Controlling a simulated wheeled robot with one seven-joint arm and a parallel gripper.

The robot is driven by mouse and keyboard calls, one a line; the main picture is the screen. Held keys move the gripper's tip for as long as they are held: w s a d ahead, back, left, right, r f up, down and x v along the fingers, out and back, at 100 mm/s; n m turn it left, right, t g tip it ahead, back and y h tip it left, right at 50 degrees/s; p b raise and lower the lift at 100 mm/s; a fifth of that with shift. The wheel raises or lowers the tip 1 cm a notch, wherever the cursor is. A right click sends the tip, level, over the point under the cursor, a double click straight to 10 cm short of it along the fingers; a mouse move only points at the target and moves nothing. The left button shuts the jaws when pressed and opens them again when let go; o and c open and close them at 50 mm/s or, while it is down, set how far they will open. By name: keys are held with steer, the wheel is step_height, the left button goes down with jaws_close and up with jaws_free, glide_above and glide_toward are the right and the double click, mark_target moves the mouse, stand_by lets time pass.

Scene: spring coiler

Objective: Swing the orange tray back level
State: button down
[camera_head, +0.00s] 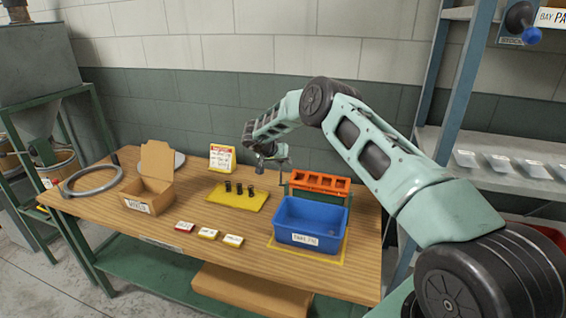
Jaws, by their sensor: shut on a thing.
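The orange tray (320,182) is a long piece with a row of compartments. It sits on a green stand behind the blue bin (311,217), and its open side appears tipped forward, toward the bin. My gripper (274,163) is above and left of the tray's left end, behind the bin. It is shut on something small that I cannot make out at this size. Whether it touches the tray or its stand is unclear.
Several dark cylinders stand on a yellow mat (229,197) left of the bin. A cardboard box (150,192), a grey ring (92,180) and a yellow sign (222,158) are further left. Small labelled blocks (208,234) lie in front. A metal shelf (520,150) stands right.

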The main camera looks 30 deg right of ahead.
steer(key=c, duration=1.1)
jaws_free()
steer(key=shift+s+a+f, duration=0.1)
steer(key=shift+f, duration=0.4)
steer(key=shift+r, duration=0.25)
steer(key=b+v, duration=0.5)
steer(key=v, duration=1.2)
steer(key=shift+a+r+b, duration=0.15)
steer(key=shift+b, duration=0.25)
